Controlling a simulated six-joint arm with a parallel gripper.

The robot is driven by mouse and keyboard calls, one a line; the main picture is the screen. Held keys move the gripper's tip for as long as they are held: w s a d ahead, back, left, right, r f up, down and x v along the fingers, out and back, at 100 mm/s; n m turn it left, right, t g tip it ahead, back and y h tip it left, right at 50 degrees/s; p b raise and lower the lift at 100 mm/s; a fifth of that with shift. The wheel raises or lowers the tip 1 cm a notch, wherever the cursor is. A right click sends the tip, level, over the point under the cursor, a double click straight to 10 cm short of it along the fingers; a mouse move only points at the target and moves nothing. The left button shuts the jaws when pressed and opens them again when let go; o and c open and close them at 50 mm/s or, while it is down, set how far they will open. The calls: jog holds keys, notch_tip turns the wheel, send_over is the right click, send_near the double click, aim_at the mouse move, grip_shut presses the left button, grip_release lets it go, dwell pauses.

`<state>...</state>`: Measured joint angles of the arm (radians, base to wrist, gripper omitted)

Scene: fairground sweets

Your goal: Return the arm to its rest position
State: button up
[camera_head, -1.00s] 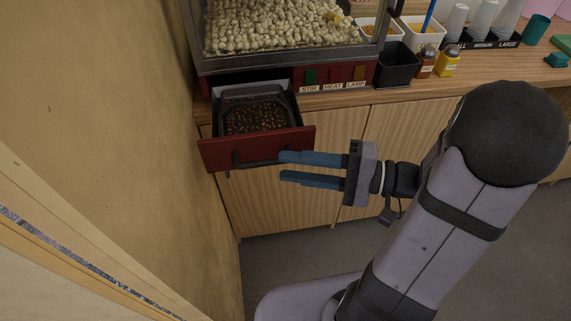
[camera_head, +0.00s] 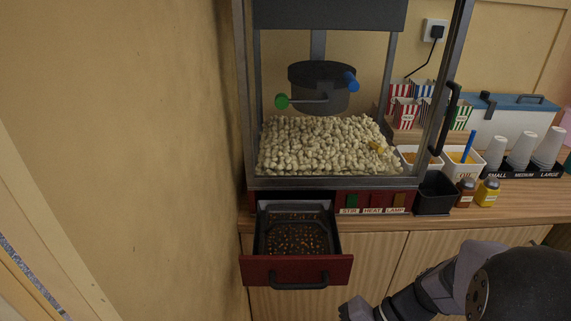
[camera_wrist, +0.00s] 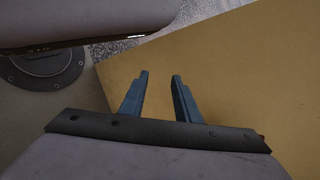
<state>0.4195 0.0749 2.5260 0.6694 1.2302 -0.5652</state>
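My gripper (camera_wrist: 157,92) shows in the wrist view with its two blue fingers apart and nothing between them. Behind the fingers is a plain tan surface. In the head view my arm is at the lower right, and the fingers are out of the picture. The arm is to the right of the open red-fronted drawer (camera_head: 297,270) and apart from it. The drawer holds a dark tray with several brown kernels (camera_head: 295,238).
The popcorn machine (camera_head: 320,182) stands on the wooden counter (camera_head: 440,222) above the drawer. To its right are a black bin (camera_head: 436,193), sauce bottles (camera_head: 487,192), and cups (camera_head: 521,150). A plain wall (camera_head: 160,150) is close on the left.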

jog(key=w+d+r+n+t+h+p, duration=0.1)
jog(key=w+d+n+t+h+p, duration=0.1)
jog(key=d+h, duration=0.6)
jog(key=shift+w+r+n+h+p, duration=0.15)
jog(key=shift+w+n+h+p, duration=0.6)
jog(key=shift+w+p, duration=0.45)
